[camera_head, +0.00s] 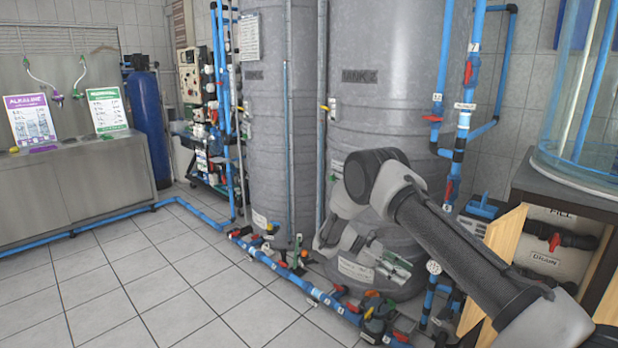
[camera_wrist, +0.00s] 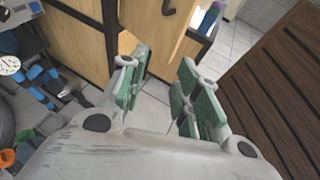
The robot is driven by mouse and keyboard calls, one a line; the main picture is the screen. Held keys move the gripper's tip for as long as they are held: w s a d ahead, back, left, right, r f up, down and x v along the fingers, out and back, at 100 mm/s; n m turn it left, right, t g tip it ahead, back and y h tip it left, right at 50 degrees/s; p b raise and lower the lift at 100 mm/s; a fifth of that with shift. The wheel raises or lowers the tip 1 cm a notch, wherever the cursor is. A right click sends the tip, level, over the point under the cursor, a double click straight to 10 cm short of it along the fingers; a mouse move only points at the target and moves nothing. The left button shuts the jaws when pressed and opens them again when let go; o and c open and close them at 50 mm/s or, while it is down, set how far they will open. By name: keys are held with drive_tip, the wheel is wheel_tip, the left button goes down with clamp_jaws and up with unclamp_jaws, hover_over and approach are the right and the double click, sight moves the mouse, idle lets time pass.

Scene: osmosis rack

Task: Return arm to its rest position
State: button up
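My arm reaches in from the lower right of the head view and bends at a raised elbow, with the forearm pointing down. My gripper (camera_head: 392,264) hangs in front of the lower part of the right grey tank (camera_head: 388,110). In the wrist view my gripper (camera_wrist: 158,92) shows two green-padded fingers spread apart. The gap between them is empty, with pale floor tiles and a wooden panel behind it. The gripper is open and holds nothing.
Blue pipes (camera_head: 285,280) with valves run along the floor by the tanks. A wooden cabinet (camera_head: 505,238) with drain and fill valves stands at right. A steel counter (camera_head: 70,185) is at left. The tiled floor (camera_head: 150,285) at left is clear. Dark wooden slats (camera_wrist: 270,90) are right in the wrist view.

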drive_tip(key=s+d+r+m+t+y, duration=0.2)
drive_tip(key=s+r+m+t+y, duration=0.1)
drive_tip(key=s+r, duration=0.8)
drive_tip(key=s+d+r+m+t+y, duration=0.3)
drive_tip(key=s+r+m+y, duration=0.2)
drive_tip(key=s+r, duration=0.7)
drive_tip(key=s+d+r+m+t+y, duration=0.3)
drive_tip(key=s+r+m+y, duration=0.1)
drive_tip(key=s+r, duration=0.7)
drive_tip(key=shift+s+r+m, duration=0.25)
drive_tip(key=shift+s+m, duration=0.45)
drive_tip(key=shift+s, duration=0.1)
drive_tip(key=shift+d, duration=0.25)
